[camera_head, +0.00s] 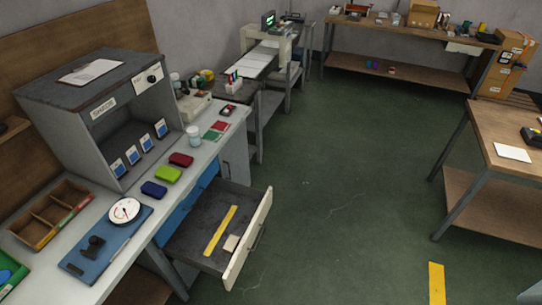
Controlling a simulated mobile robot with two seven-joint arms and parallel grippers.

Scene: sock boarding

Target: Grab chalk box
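An open drawer (262,221) sticks out from the front of the workbench. Inside it lie a long yellow strip (220,231) and a small beige block or box (231,243) near the drawer's front. The beige item may be the chalk box, but no label is readable. Neither of my grippers shows in the head view.
The bench (199,160) holds red, green (168,174) and blue small items, a round dial (124,211) on a blue board, a divided wooden tray (22,235) and a grey cabinet (60,113). Green floor (340,190) is clear right of the drawer. A wooden table (510,130) stands at right.

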